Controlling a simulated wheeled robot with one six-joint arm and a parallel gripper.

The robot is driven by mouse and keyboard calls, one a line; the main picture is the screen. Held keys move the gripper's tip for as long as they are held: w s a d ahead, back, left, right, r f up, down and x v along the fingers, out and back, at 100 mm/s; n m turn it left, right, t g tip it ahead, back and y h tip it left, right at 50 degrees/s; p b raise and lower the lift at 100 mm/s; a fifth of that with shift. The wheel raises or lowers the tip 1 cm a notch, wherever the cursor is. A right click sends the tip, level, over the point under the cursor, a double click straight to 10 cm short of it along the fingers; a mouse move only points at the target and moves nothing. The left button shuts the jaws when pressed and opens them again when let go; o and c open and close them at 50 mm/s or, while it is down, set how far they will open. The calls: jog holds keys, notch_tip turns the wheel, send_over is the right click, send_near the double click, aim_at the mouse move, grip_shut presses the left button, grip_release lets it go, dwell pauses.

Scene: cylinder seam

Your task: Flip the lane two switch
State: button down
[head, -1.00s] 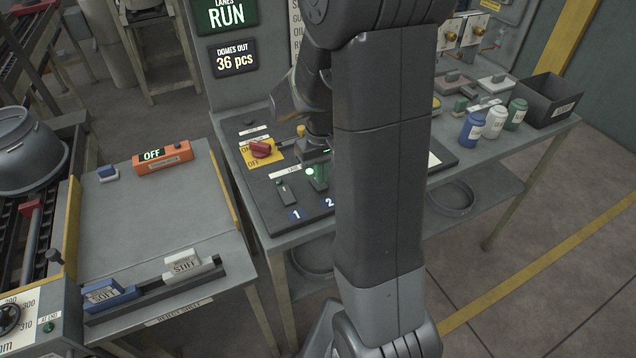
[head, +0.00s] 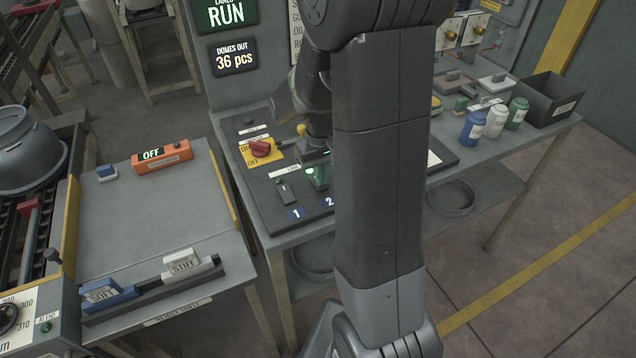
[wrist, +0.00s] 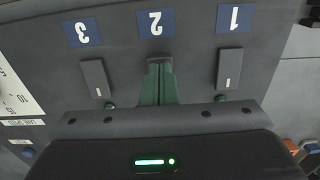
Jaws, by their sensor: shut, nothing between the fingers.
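The lane two switch (wrist: 159,60) shows in the wrist view as a dark grey piece just below the blue "2" label (wrist: 156,23). My gripper (wrist: 158,74) has green fingers closed together, empty, their tips right at this switch and covering much of it. I cannot tell whether they touch it. In the head view, my gripper (head: 318,178) is low over the dark panel (head: 262,208), near the "2" label (head: 328,202). The lane two switch is hidden there. The lane one switch (head: 283,192) stands to the left, and the lane three switch (wrist: 96,78) shows in the wrist view.
A red rotary knob (head: 261,149) on a yellow plate sits behind the lane one switch. Bottles (head: 472,131) and a black bin (head: 550,98) stand at the bench's right. An orange "OFF" box (head: 162,157) is on the left table. The screen (head: 226,13) reads RUN.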

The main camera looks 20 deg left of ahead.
jog(key=shift+f+b, duration=0.35)
jog(key=shift+f, duration=0.15)
jog(key=shift+r, duration=0.1)
jog(key=shift+r+p, duration=2.8)
jog(key=shift+r, duration=0.7)
jog(key=shift+f, duration=0.15)
notch_tip(320, 180, down, 7)
jog(key=b, duration=0.5)
jog(key=shift+b, duration=0.35)
jog(key=shift+r, duration=0.2)
